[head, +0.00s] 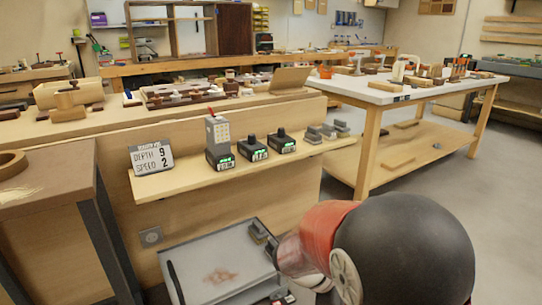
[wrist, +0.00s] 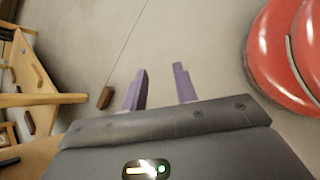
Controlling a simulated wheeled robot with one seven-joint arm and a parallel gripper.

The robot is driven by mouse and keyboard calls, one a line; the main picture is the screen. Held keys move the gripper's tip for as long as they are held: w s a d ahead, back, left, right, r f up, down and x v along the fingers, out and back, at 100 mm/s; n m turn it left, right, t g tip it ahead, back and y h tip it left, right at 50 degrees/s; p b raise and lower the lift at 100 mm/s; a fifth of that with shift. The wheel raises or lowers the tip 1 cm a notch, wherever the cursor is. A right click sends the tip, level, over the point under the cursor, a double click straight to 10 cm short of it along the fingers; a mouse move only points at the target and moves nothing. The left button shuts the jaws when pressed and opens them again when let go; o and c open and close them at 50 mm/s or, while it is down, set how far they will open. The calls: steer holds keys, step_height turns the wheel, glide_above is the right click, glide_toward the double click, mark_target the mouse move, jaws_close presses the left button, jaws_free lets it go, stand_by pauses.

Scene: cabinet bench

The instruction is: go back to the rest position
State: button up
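My gripper (wrist: 160,88) shows in the wrist view with its two purple fingers apart and nothing between them. Bare grey floor lies beyond the fingertips. In the head view my arm, red and black, fills the lower right, and the gripper itself cannot be made out there.
A bench shelf (head: 190,183) holds a sign (head: 151,157), several black devices (head: 253,147) and small grey blocks (head: 314,134). A grey tray (head: 205,252) lies below it, beside my arm. A white-topped table (head: 380,97) stands at the right. The floor (head: 465,190) right of it is open.

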steer(key=s+a+r+m+t+y+p, duration=0.1)
steer(key=s+r+m+t+y, duration=0.1)
steer(key=s+r+m+y, duration=0.2)
steer(key=s+a+r+m+t+y+p, duration=0.1)
steer(key=s+r+m+y, duration=0.4)
steer(key=s+r+m, duration=0.5)
step_height(320, 180, up, 2)
steer(key=shift+s+a+r+t+p, duration=0.1)
steer(key=shift+s+a+t+p, duration=0.25)
steer(key=shift+a+t, duration=0.5)
